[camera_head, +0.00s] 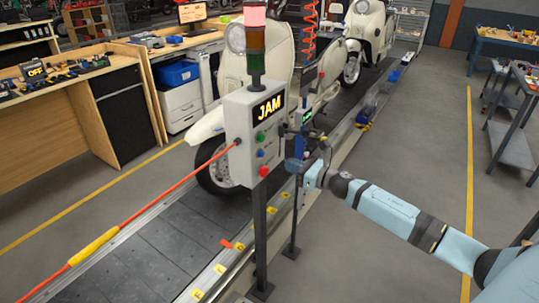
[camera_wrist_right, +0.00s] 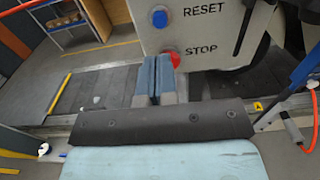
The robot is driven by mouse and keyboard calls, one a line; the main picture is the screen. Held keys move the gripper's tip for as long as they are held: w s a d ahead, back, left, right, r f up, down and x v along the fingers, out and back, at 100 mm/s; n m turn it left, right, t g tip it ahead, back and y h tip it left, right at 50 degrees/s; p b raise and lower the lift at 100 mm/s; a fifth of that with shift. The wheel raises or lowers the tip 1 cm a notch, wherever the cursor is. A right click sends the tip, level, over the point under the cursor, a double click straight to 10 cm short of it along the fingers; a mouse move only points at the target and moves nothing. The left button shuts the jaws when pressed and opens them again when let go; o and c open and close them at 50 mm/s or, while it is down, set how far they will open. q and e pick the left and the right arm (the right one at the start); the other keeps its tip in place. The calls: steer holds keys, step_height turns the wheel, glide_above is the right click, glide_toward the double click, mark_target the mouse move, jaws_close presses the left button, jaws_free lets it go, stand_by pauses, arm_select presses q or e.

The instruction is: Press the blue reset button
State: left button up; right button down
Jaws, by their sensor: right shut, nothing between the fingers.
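The blue reset button (camera_head: 261,153) sits on the front of a grey control box (camera_head: 236,115), between a green button (camera_head: 260,136) above and a red button (camera_head: 263,171) below. In the right wrist view, the blue button (camera_wrist_right: 159,18) is beside the word RESET, and the red button (camera_wrist_right: 171,58) is beside STOP. My right gripper (camera_head: 291,164) is to the right of the box. In its wrist view, the shut, empty fingers (camera_wrist_right: 153,62) point toward the panel, just left of the red button and below the blue one. My left gripper is out of view.
The box stands on a post beside the slat conveyor (camera_head: 150,240). Its display reads JAM and the lamp (camera_head: 254,17) above glows red. An orange pull cord (camera_head: 150,200) runs left from the box. A second post and scooters are close behind.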

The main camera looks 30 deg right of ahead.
mark_target(263, 155)
steer(key=p+x, duration=0.2)
steer(key=x, duration=0.5)
steer(key=shift+w+r, duration=0.1)
steer(key=shift+w, duration=0.1)
steer(key=shift+w+a, duration=0.3)
steer(key=shift+w, duration=0.25)
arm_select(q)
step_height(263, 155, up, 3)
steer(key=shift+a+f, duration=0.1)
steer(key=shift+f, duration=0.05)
